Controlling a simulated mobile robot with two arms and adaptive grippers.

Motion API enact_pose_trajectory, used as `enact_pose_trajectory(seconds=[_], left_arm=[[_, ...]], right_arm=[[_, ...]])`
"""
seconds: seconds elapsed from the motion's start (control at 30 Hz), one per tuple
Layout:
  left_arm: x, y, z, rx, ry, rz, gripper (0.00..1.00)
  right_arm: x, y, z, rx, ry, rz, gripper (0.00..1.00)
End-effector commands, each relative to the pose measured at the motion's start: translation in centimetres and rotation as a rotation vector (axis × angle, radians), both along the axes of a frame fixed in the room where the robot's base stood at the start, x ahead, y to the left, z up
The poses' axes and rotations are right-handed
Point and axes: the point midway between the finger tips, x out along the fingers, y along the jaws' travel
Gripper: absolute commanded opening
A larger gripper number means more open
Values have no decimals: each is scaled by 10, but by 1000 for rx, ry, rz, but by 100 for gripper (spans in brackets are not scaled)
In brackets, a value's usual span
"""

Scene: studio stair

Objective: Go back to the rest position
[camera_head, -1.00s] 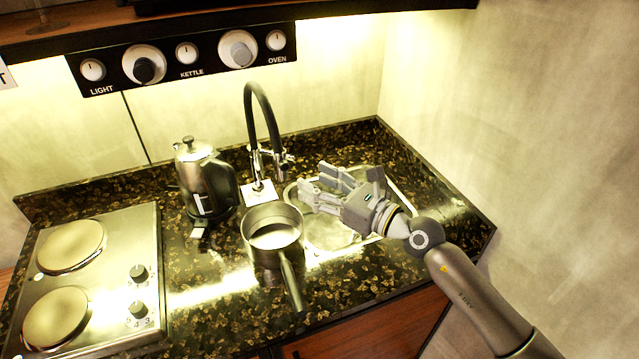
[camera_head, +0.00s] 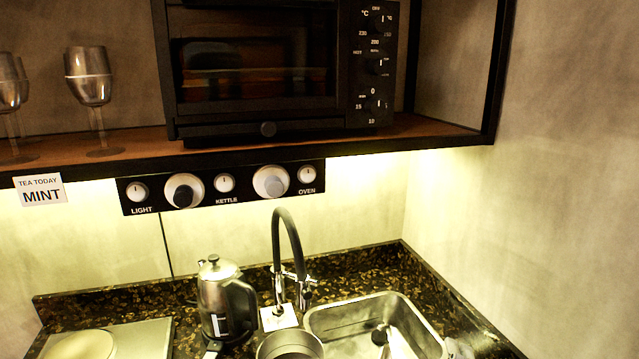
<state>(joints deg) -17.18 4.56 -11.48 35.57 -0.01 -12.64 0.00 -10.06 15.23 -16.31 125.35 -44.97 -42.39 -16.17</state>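Neither of my grippers can be made out in the head view. A pale shape at the bottom edge, right of the sink (camera_head: 428,333), is too cut off to identify. A small dark-topped grey thing (camera_head: 381,336) shows in the basin; I cannot tell what it is. The metal pot (camera_head: 290,345) stands left of the sink, cut off by the bottom edge. The kettle (camera_head: 217,298) stands upright behind it, to the left.
A black oven (camera_head: 260,75) sits on the wooden shelf (camera_head: 440,128), with glasses (camera_head: 90,78) at left. The knob panel (camera_head: 225,187) hangs below. A black tap (camera_head: 287,235) rises behind the sink. The hob (camera_head: 145,338) is at lower left, a bare wall at right.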

Motion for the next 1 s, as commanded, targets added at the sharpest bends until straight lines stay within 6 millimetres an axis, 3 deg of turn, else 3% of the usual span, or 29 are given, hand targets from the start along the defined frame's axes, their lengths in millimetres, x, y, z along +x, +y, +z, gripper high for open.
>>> enact_pose_trajectory(seconds=[0.03,0.1,0.23,0.4,0.6,0.63,1.0], left_arm=[[0,0,0,0,0,0,40],[0,0,0,0,0,0,40],[0,0,0,0,-1,0,40],[0,0,0,0,-1,0,40],[0,0,0,0,0,0,40],[0,0,-1,0,0,0,40],[-1,0,-11,0,1,1,40]], right_arm=[[-21,-9,-28,135,101,-59,49],[-52,-17,-65,316,244,-144,49],[-112,-14,-118,570,484,-273,49],[-180,3,-155,781,729,-390,49],[-252,28,-172,948,974,-493,49],[-259,31,-176,963,1001,-505,49],[-238,33,-288,939,1027,-516,49]])
